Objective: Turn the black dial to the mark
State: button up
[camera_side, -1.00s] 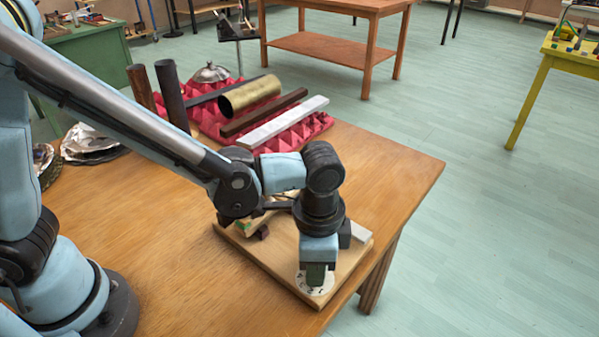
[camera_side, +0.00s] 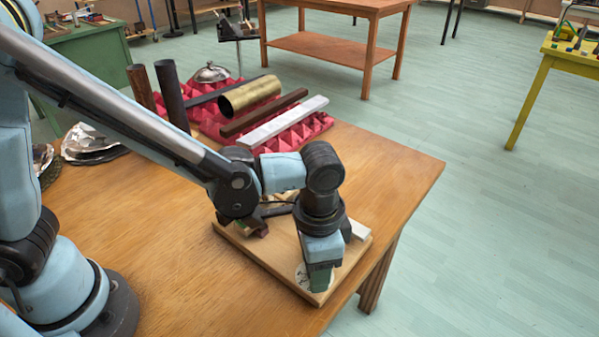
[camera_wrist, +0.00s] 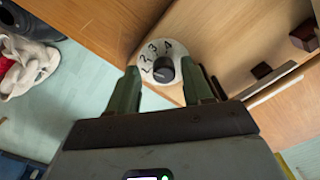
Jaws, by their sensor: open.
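The black dial (camera_wrist: 163,70) sits on a white disc (camera_wrist: 148,55) with handwritten numerals, 1 to 4 as far as I can read. Which numeral the dial points to is not clear. My gripper (camera_wrist: 163,78) is open, its green fingers on either side of the dial in the wrist view, with visible gaps. In the side view my gripper (camera_side: 320,282) is low and tilted at the board's front corner.
The disc lies on a wooden board (camera_side: 270,262) near the table edge, with floor beyond. A small dark block (camera_wrist: 302,36), a dark piece (camera_wrist: 261,71) and a pale bar (camera_side: 358,229) are on the board. A brass tube (camera_side: 250,95) and bars lie on red foam (camera_side: 312,125) behind.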

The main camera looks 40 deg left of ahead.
jog(key=n, duration=0.5)
notch_tip(320, 180, up, 12)
jog(key=a+f+n+t, duration=0.1)
jog(key=a+t, duration=0.6)
jog(key=a, duration=1.5)
jog(key=shift+s+a+n, duration=0.15)
jog(key=shift+s+n, duration=0.2)
jog(key=shift+n, duration=0.55)
jog(key=shift+f, duration=0.1)
